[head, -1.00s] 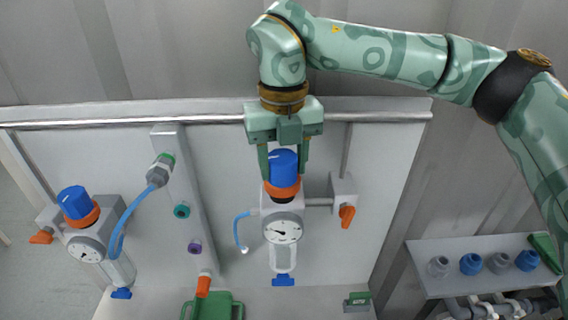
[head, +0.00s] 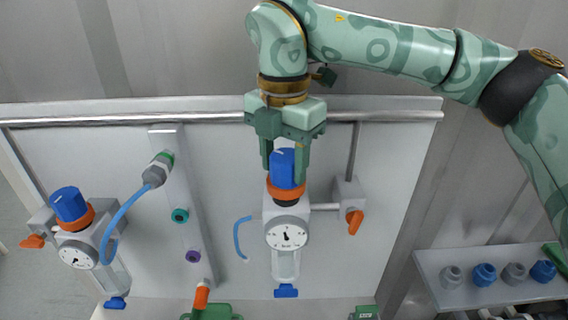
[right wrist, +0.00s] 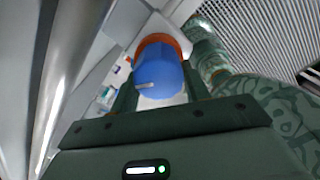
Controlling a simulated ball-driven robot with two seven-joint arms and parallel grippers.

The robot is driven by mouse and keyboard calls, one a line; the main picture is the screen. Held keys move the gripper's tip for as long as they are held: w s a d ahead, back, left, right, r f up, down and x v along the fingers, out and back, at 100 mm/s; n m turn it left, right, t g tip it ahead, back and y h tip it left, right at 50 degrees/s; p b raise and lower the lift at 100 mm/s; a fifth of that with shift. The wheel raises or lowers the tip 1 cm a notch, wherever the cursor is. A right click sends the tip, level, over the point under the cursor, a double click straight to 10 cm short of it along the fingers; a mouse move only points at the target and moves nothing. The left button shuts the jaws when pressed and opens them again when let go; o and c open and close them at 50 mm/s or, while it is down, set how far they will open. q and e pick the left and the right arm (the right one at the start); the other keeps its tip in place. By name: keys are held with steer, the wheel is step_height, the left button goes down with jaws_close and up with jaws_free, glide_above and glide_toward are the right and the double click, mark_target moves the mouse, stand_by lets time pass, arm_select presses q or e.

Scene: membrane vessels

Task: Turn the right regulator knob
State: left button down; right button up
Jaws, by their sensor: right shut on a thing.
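The right regulator (head: 287,212) is mounted on the grey panel, with a blue knob (head: 282,165) on top, an orange ring (head: 286,191) under it and a round dial (head: 287,235) on its front. My right gripper (head: 285,172) reaches down from above and is shut on the blue knob, one finger on each side. In the right wrist view the blue knob (right wrist: 160,77) sits between the fingers, with a light mark on its side and the orange ring beyond. My left gripper does not show.
A second regulator with a blue knob (head: 70,204) stands at the left, joined by a blue hose (head: 122,212) to a fitting. An orange valve handle (head: 354,221) is close right of the right regulator. A shelf (head: 436,263) with blue and grey caps is at lower right.

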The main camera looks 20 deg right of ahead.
mark_target(284, 156)
steer(key=shift+w+m, duration=0.1)
steer(key=shift+m, duration=0.5)
steer(key=o, duration=1)
steer(key=shift+r, duration=0.1)
step_height(284, 156, up, 16)
steer(key=p, duration=0.2)
